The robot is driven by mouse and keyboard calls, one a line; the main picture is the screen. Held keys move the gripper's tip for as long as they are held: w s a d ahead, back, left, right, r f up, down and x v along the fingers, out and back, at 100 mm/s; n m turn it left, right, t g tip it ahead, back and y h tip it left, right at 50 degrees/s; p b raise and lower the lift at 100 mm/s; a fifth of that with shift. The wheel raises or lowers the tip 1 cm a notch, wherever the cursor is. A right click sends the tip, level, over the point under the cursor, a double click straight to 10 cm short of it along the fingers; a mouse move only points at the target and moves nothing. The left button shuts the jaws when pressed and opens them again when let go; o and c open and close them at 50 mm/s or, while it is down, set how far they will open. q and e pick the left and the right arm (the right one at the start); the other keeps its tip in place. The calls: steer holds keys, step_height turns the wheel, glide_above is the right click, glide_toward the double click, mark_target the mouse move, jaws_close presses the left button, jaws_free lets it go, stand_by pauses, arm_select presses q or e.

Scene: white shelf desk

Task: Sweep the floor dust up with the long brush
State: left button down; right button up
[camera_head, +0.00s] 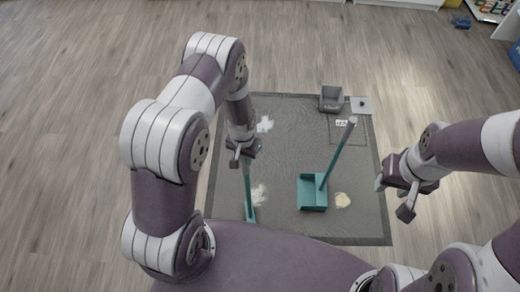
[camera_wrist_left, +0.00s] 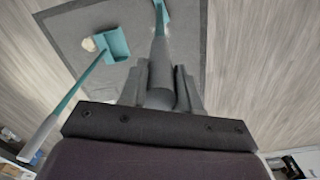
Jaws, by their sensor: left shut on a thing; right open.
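My left gripper (camera_head: 243,151) is shut on the handle of the long teal brush (camera_head: 247,190). The brush stands near upright, its head (camera_head: 250,214) low at the left front of the grey mat. In the left wrist view the handle (camera_wrist_left: 160,45) runs from between the fingers to the head at the top. A pale dust pile (camera_head: 259,194) lies beside the brush, another (camera_head: 265,124) lies further back, and a third (camera_head: 342,200) lies right of the dustpan. The teal long-handled dustpan (camera_head: 312,193) stands on the mat. My right gripper (camera_head: 393,197) is open and empty, right of the mat.
The grey mat (camera_head: 290,222) covers the middle of the wooden floor. A small blue object (camera_head: 460,21) lies far back right. The floor behind the mat is clear.

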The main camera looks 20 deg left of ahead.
arm_select(q)
steer(key=r+p, duration=0.2)
steer(key=r, duration=0.2)
steer(key=shift+w+p, duration=0.2)
steer(key=shift+p, duration=0.1)
step_height(320, 180, up, 2)
steer(key=shift+s+r+p, duration=0.15)
steer(key=shift+r+p, duration=0.05)
steer(key=shift+p, duration=0.7)
steer(key=shift+r+p, duration=0.55)
steer(key=shift+r, duration=0.15)
